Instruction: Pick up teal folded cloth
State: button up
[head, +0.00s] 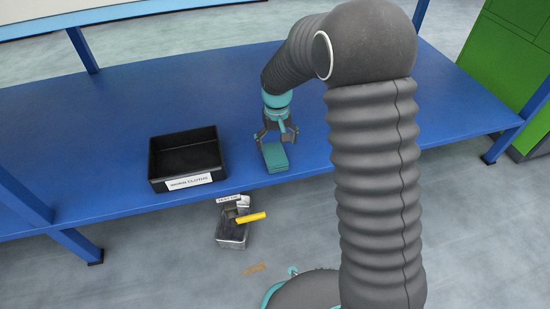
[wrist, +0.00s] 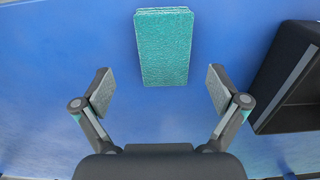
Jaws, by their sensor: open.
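The teal folded cloth (head: 274,157) lies flat on the blue table near its front edge, to the right of the black bin. In the wrist view the cloth (wrist: 163,47) is a textured teal rectangle at the top centre. My gripper (head: 275,133) is above the table at the cloth's far end. In the wrist view my gripper (wrist: 160,92) is open, with its fingers spread wider than the cloth and nothing between them. The cloth appears apart from both fingers.
A black bin (head: 186,182) labelled "WORN CLOTHS" stands left of the cloth; its wall shows at right in the wrist view (wrist: 292,85). Below the table edge, a grey container (head: 231,234) holds a yellow-handled tool (head: 251,217). The blue table (head: 85,140) is clear at left.

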aim_at(275, 153)
jog(key=shift+a+f+b, duration=0.15)
jog(key=shift+f+b, duration=0.15)
jog(key=shift+f, duration=1.15)
jog(key=shift+a+f+b, duration=0.15)
jog(key=shift+f+b, duration=0.1)
jog(key=shift+f, duration=1.15)
jog(key=shift+c, duration=0.3)
jog(key=c, duration=1.2)
jog(key=shift+r, duration=0.1)
jog(key=shift+w+r, duration=0.1)
jog(key=shift+r, duration=0.4)
jog(key=r, duration=0.2)
jog(key=r+p, duration=0.1)
jog(key=shift+d+r, duration=0.3)
jog(key=s+d+r, duration=0.1)
jog(key=d+r, duration=0.1)
jog(key=d, duration=0.1)
jog(key=s+d+r+p, duration=0.1)
jog(key=d+r, duration=0.1)
jog(key=d, duration=0.2)
jog(key=s+d+r, duration=0.1)
jog(key=d+r, duration=0.1)
jog(key=d, duration=0.1)
jog(key=shift+d+r, duration=0.15)
jog(key=shift+d, duration=0.2)
